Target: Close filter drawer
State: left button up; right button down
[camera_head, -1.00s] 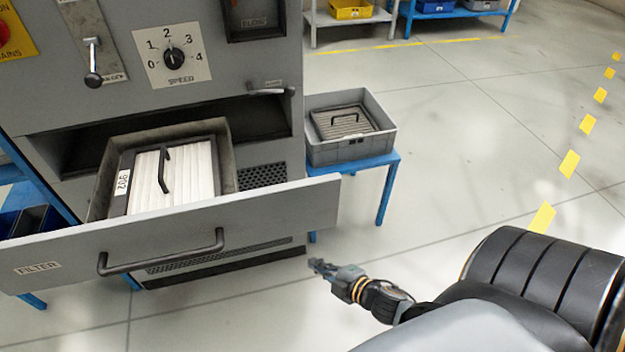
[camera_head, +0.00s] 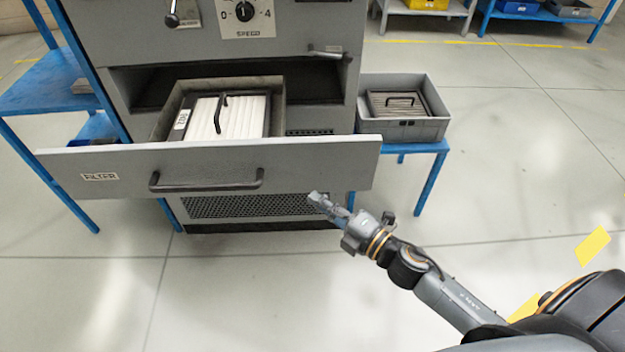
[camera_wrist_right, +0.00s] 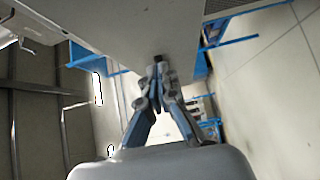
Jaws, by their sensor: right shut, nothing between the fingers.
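The filter drawer (camera_head: 330,163) is pulled out of the grey machine, its front panel carrying a FILTER label and a dark bar handle (camera_head: 207,181). A white pleated filter (camera_head: 240,117) with a dark frame and handle lies inside it. My right gripper (camera_head: 318,200) is shut and empty, in front of the drawer panel's lower right part in the head view, to the right of the handle. In the right wrist view the closed fingertips (camera_wrist_right: 159,66) point at a grey panel surface; I cannot tell whether they touch it. My left gripper is not in view.
A grey crate (camera_head: 400,130) holding a dirty filter stands on a blue stand (camera_head: 432,185) right of the machine. A blue table (camera_head: 45,92) stands at the left. The floor in front is clear. Shelves with bins (camera_head: 517,8) are at the back.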

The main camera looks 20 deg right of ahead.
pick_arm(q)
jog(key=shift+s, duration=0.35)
pick_arm(e)
jog(key=shift+w+d, duration=0.15)
jog(key=shift+w, duration=2.75)
